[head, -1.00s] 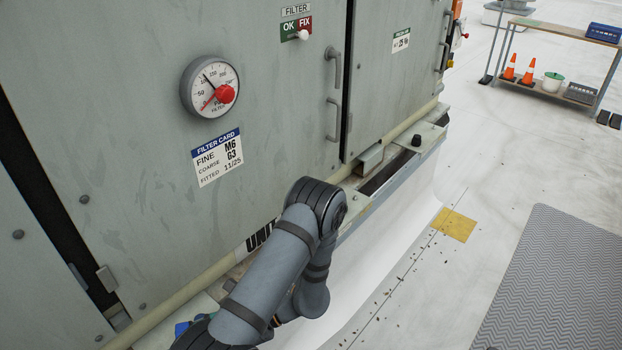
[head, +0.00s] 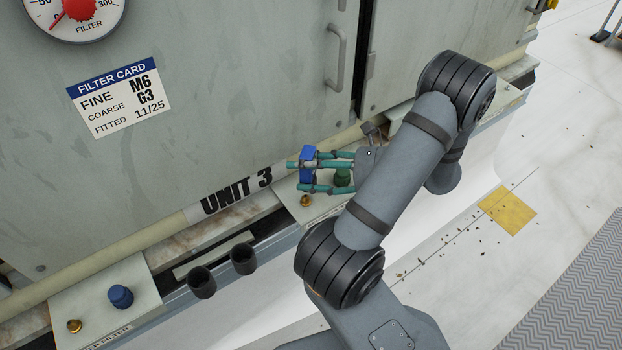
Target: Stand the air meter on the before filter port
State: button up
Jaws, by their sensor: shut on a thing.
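My gripper (head: 318,174), with teal fingers, is low in front of the unit, right of the "UNIT 3" lettering. It is shut on a small blue object, which appears to be the air meter (head: 307,164), held upright between the fingertips. A brass port (head: 305,201) sits on the ledge just below it; I cannot tell whether they touch. A green cap (head: 343,177) shows behind the fingers. A second brass port (head: 74,326) and a blue cap (head: 121,296) are on the left ledge plate. Its label ends in "FILTER"; the rest is unclear.
Two dark open cups (head: 223,269) stand on the ledge between the two port plates. The cabinet wall with the filter card (head: 118,94) and a door handle (head: 336,58) rises behind. The roof floor at right is open, with a yellow square (head: 507,209) and scattered debris.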

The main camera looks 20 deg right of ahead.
aim_at(313, 180)
jog(key=shift+w+a, duration=0.25)
jog(key=shift+a, duration=0.1)
jog(key=shift+d+f+b, duration=0.1)
jog(key=shift+f+b, duration=1.5)
jog(key=shift+f, duration=0.15)
jog(key=shift+f, duration=0.2)
jog(key=shift+f+b, duration=1.3)
jog(key=shift+f, duration=0.2)
jog(key=o, duration=1.6)
jog(key=shift+c, duration=0.2)
jog(key=v, duration=1.2)
